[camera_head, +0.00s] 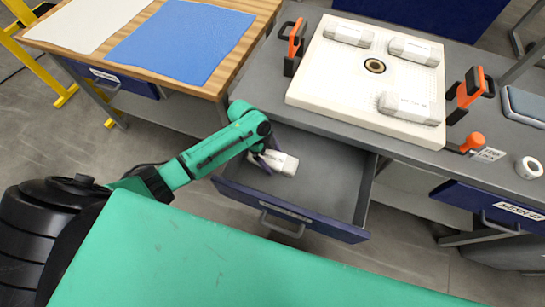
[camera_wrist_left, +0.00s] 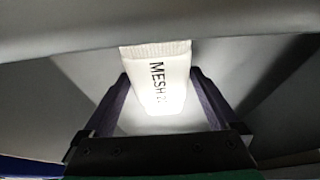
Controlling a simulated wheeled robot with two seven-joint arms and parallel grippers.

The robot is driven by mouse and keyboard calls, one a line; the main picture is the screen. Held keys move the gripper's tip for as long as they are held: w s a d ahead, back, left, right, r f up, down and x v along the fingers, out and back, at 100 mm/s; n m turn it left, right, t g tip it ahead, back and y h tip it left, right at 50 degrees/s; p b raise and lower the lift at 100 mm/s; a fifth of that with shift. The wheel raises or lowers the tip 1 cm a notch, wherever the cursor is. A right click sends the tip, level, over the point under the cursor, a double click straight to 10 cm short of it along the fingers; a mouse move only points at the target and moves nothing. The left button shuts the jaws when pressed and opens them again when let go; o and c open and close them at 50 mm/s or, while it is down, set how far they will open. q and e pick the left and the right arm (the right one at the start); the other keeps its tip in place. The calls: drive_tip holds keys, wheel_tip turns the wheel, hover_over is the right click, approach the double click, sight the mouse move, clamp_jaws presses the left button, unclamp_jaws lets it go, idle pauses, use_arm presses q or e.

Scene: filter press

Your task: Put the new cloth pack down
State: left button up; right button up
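A white cloth pack (camera_head: 274,162) is in the open grey drawer (camera_head: 318,188) under the bench. In the left wrist view the pack (camera_wrist_left: 160,78) shows black lettering that starts "MESH 2"; the rest is hard to read. My left gripper (camera_head: 262,161) reaches into the drawer at the pack's left end. In the wrist view its two dark fingers (camera_wrist_left: 160,75) stand on either side of the pack, tips close to its edges. Whether they press on it I cannot tell. My right gripper is not in view.
A white plate (camera_head: 330,85) with a central hole and three packs lies on the bench; its lower-left area is bare. Orange-handled clamps (camera_head: 468,90) flank it. A wooden table (camera_head: 262,12) with a blue cloth (camera_head: 180,42) and a white cloth (camera_head: 88,22) stands left.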

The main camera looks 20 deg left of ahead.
use_arm(q)
drive_tip(key=shift+r, duration=0.15)
drive_tip(key=shift+a+r, duration=0.15)
drive_tip(key=shift+r, duration=0.2)
drive_tip(key=v, duration=1.1)
drive_tip(key=shift+p, duration=0.4)
drive_tip(key=shift+r, duration=0.2)
